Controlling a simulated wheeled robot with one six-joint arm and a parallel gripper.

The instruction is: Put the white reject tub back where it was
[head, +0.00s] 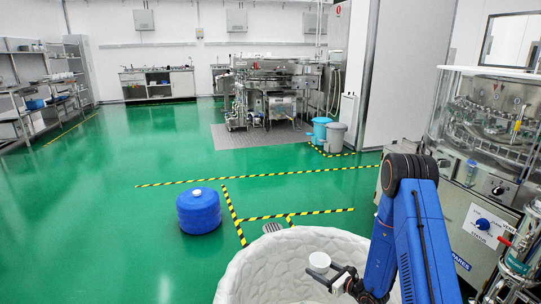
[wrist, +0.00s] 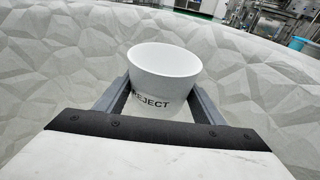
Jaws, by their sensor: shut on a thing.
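The white reject tub (wrist: 164,72) is a small round white cup with "REJECT" in dark letters on its side. My gripper (wrist: 160,100) is shut on it, one finger on each side, and the tub looks upright with its open rim up. In the head view the tub (head: 319,262) shows at the tip of my gripper (head: 340,280), in front of a large white faceted round container (head: 265,262). The tub's underside is hidden, and I cannot tell its height against the container's rim.
A rotary washer machine (head: 490,125) stands at the right, with a blue knob on its front. A blue drum (head: 199,211) stands on the green floor to the left. Black and yellow tape (head: 260,177) marks the floor. The left floor is clear.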

